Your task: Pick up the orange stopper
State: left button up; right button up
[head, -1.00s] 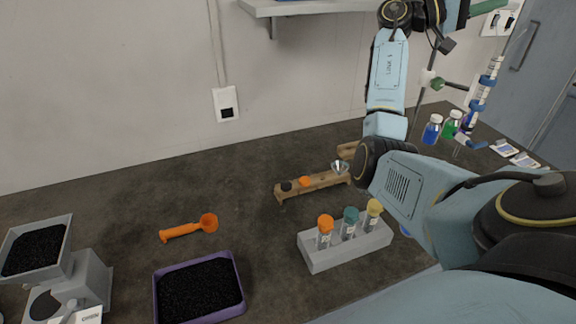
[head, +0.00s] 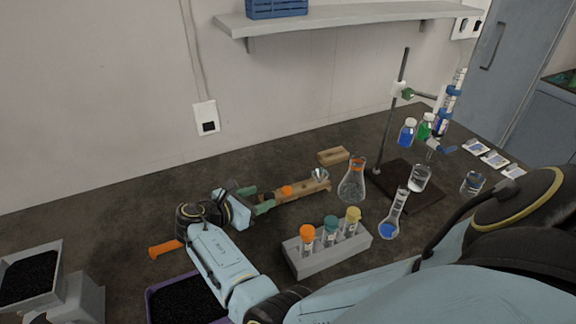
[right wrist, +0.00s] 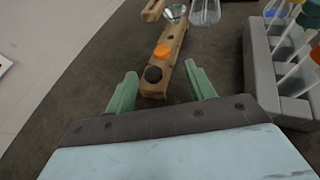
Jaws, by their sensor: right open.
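The orange stopper (head: 287,190) sits in a long wooden holder (head: 312,188) on the dark bench. My left gripper is not in view.
A grey rack (head: 335,257) with orange-, teal- and yellow-capped tubes stands close in front. A flask (head: 352,184) and a wooden block (head: 333,156) are near the holder's far end. An orange scoop (head: 165,249) and a tray of black grains (head: 190,302) lie left.

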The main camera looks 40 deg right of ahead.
aim_at(286, 190)
jog(key=b+x, duration=0.1)
jog(key=x, duration=0.3)
jog(key=shift+w+d+f+b, duration=0.1)
jog(key=shift+d+f+b, duration=0.05)
jog(key=shift+d+b, duration=0.25)
jog(key=b+x, duration=0.2)
jog(key=f+b+x, duration=0.1)
jog(key=x, duration=0.1)
jog(key=shift+b, duration=0.35)
jog(key=shift+d+f, duration=0.1)
jog(key=shift+d, duration=0.2)
jog(key=shift+c, duration=0.4)
jog(key=c, duration=1)
